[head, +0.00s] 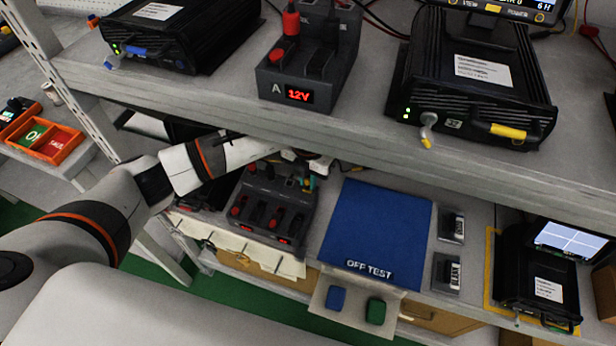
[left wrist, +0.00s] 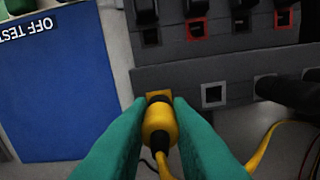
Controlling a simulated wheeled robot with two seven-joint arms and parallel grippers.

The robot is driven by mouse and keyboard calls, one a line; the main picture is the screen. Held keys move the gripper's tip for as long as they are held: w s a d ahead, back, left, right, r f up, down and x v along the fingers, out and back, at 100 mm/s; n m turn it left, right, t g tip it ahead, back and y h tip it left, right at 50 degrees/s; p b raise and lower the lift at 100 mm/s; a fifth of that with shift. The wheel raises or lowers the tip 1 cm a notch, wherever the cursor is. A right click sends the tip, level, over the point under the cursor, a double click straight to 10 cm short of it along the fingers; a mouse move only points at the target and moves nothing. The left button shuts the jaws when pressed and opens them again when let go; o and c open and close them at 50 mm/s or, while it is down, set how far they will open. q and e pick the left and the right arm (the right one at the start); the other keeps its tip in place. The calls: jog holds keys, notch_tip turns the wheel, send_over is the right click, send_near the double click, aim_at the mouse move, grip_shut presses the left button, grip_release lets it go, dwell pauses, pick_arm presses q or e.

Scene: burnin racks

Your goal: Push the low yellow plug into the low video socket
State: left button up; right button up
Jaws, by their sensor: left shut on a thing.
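My left gripper (left wrist: 160,104) has teal fingers shut on the yellow plug (left wrist: 160,128), whose yellow cable (left wrist: 262,148) trails to the right. The plug's front end is at the lower left of a dark grey socket panel (left wrist: 180,78). A squarish yellow patch shows at the plug's front; I cannot tell whether it is the socket's rim or part of the plug, nor whether the plug is seated. A pale-framed square socket (left wrist: 213,95) is to its right. In the head view the left gripper (head: 308,184) is small beside the lower-shelf unit (head: 268,208), partly hidden by the upper shelf. My right gripper is not in view.
The upper shelf's edge (head: 330,135) overhangs the work spot. Black plugs (left wrist: 285,92) sit in the panel to the right. A blue "OFF TEST" mat (head: 378,228) lies right of the unit. Black devices (head: 475,90) stand on the upper shelf.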

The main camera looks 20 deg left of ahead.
pick_arm(q)
jog(key=shift+f+b, duration=0.3)
jog(key=shift+f, duration=0.05)
jog(key=o, duration=1.3)
jog(key=shift+r, duration=0.1)
jog(key=shift+r+p, duration=2)
jog(key=shift+r, duration=0.7)
jog(key=shift+d+f, duration=0.1)
